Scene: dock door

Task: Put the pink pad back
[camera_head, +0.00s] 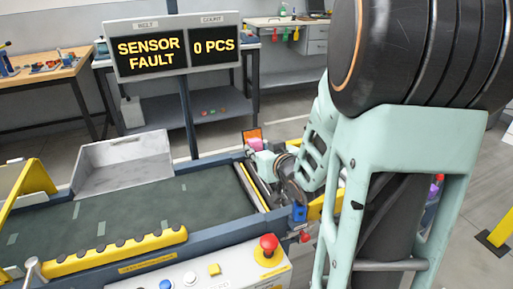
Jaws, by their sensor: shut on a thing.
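The pink pad (262,144) shows as a small pink patch at the far right end of the conveyor, partly hidden by my gripper. My gripper (257,153) is beyond my pale green arm, shut on the pad. An orange-edged dark panel (252,134) stands upright right behind the pad. I cannot tell whether the pad touches it.
The conveyor belt (120,219) runs left from the gripper, with a grey bin (121,164) at its back edge. A display (174,46) on a post reads SENSOR FAULT and 0 PCS. A control box with a red button (269,244) stands in front. My arm hides much of the right side.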

